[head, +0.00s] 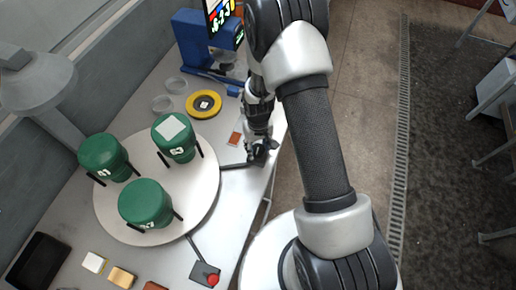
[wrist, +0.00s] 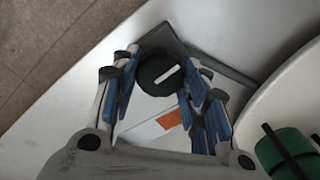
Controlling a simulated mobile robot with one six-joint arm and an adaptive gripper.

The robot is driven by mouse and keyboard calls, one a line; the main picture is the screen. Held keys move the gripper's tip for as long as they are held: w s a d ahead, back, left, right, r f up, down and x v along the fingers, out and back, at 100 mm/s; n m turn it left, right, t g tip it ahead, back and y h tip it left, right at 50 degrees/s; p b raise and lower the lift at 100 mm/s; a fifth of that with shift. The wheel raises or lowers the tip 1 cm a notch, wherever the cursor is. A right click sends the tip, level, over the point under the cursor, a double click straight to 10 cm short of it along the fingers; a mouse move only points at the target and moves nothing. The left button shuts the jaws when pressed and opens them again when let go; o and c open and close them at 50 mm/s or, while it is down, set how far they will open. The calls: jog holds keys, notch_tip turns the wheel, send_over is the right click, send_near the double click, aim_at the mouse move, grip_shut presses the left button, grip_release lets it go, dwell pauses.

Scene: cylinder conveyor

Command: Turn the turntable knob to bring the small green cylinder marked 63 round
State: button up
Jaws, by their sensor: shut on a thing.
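The round white turntable (head: 205,205) carries three green cylinders between black posts. The green cylinder that appears marked 63 (head: 176,148) stands at its upper right, with a pale square on top. The cylinder marked 41 (head: 100,160) is at the upper left, and another (head: 145,203), its number unclear, is at the front. My gripper (head: 262,150) is low at the table's right edge. In the wrist view my gripper (wrist: 158,62) is shut on the black round knob (wrist: 154,80), which has a white line on top. In the head view my gripper hides the knob.
A red button on a dark box (head: 206,275) sits in front of the turntable. A yellow ring (head: 203,104), clear dishes (head: 163,104) and a blue device (head: 205,40) are behind it. A grey lamp-like fixture (head: 35,80) stands left. Small blocks (head: 122,277) lie at the front.

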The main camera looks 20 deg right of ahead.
aim_at(258, 149)
jog(key=shift+o, duration=0.2)
jog(key=shift+m, duration=0.4)
jog(key=shift+s+m+b, duration=0.15)
jog(key=shift+m+b, duration=0.35)
jog(key=shift+m, duration=0.7)
jog(key=shift+c, duration=0.2)
dwell(1.2)
jog(key=o, duration=1.1)
jog(key=shift+r, duration=0.1)
jog(key=shift+w+r, duration=0.2)
jog(key=shift+r, duration=0.15)
notch_tip(258, 149, up, 11)
jog(key=shift+s+r, duration=0.1)
jog(key=shift+c, duration=0.2)
